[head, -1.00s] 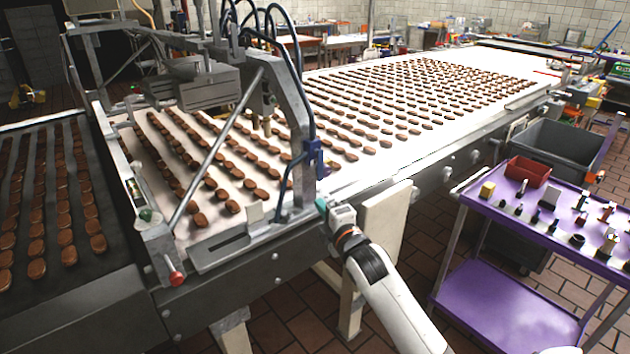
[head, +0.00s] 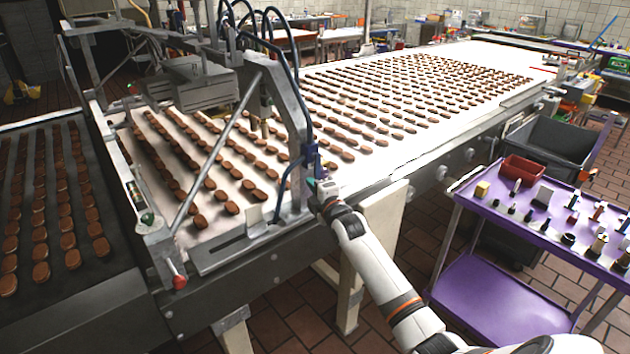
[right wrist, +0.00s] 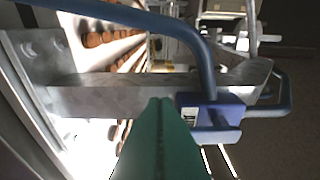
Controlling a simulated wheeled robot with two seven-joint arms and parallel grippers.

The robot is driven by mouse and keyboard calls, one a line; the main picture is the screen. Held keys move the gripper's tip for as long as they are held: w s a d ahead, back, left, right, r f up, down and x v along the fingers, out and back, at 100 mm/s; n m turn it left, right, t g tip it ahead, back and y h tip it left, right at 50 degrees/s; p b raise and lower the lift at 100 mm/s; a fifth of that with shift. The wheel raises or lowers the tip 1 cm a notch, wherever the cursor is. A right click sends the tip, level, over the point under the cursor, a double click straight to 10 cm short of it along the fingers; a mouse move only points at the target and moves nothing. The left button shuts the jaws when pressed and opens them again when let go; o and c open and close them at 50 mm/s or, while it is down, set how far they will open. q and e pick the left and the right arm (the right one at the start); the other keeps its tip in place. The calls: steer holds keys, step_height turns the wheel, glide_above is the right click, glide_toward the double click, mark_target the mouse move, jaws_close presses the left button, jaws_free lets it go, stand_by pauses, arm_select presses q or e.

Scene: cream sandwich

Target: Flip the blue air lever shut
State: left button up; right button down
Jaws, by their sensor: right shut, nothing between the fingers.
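The blue air lever (head: 311,155) is on the near post of the metal frame over the belt, with a blue hose beside it. In the right wrist view a blue block (right wrist: 212,118) sits on the metal bar, just right of my fingertips. My right gripper (head: 314,183) is just below the lever in the head view. Its green fingers (right wrist: 160,102) are shut and empty, with the tips close to the block's left side. I cannot tell whether they touch it. The lever's exact angle is hard to make out. My left gripper is out of view.
The metal frame (head: 285,95) and blue hoses crowd the lever. The white belt (head: 360,185) carries rows of brown biscuits. A purple cart (head: 485,280) with small parts and a red bin (head: 525,171) stands at right.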

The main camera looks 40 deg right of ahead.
steer(key=shift+d, duration=0.3)
steer(key=shift+d+f+n+b, duration=0.1)
steer(key=shift+d+n+b, duration=0.05)
steer(key=shift+n+b, duration=0.25)
